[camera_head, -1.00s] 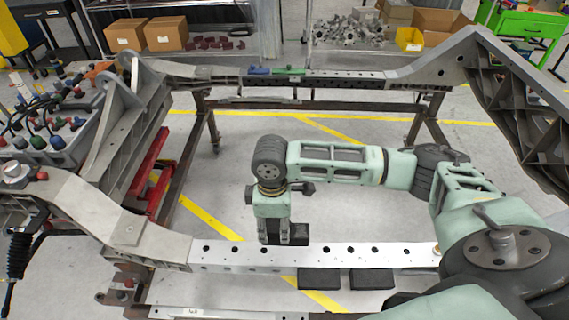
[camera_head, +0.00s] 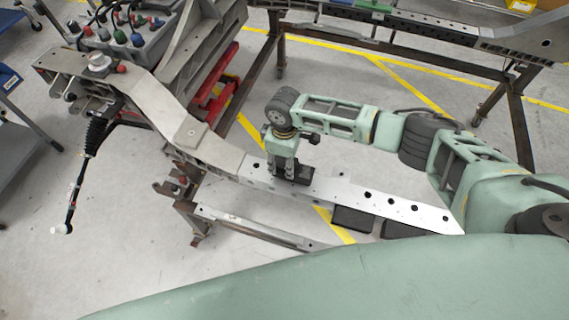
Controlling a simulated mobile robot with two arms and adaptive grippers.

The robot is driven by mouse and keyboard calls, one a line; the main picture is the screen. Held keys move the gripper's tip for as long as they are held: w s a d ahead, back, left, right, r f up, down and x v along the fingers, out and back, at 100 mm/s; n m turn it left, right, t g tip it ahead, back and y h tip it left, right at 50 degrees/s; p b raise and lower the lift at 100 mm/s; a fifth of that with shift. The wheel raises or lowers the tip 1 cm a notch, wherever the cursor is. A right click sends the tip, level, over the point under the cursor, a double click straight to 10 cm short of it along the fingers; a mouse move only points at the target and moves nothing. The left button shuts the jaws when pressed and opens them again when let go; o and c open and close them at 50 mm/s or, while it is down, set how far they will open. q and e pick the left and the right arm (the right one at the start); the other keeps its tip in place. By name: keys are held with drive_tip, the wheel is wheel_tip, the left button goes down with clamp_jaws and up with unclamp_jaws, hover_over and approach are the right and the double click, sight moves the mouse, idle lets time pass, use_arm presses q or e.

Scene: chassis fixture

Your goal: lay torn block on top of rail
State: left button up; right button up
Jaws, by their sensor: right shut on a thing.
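The near rail (camera_head: 386,204) is a silver beam with a row of dark holes, running across the middle of the head view. My right gripper (camera_head: 291,171) points down at the left part of this rail and is shut on a dark block (camera_head: 301,180). The block, taken as the torn block, lies low over the rail's upper face. I cannot tell whether it touches the rail, and the fingers hide part of it. My left gripper is not in view.
Two black pads (camera_head: 351,219) sit along the rail's near side. A far rail (camera_head: 418,24) carries a green block (camera_head: 374,6). A grey box with coloured connectors (camera_head: 128,40) stands upper left. A large green part of mine fills the bottom edge.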

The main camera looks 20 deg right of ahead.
drive_tip(key=shift+f, duration=1.15)
drive_tip(key=o, duration=1.3)
wheel_tip(320, 180, up, 12)
drive_tip(key=shift+b, duration=1.1)
drive_tip(key=shift+a, duration=0.1)
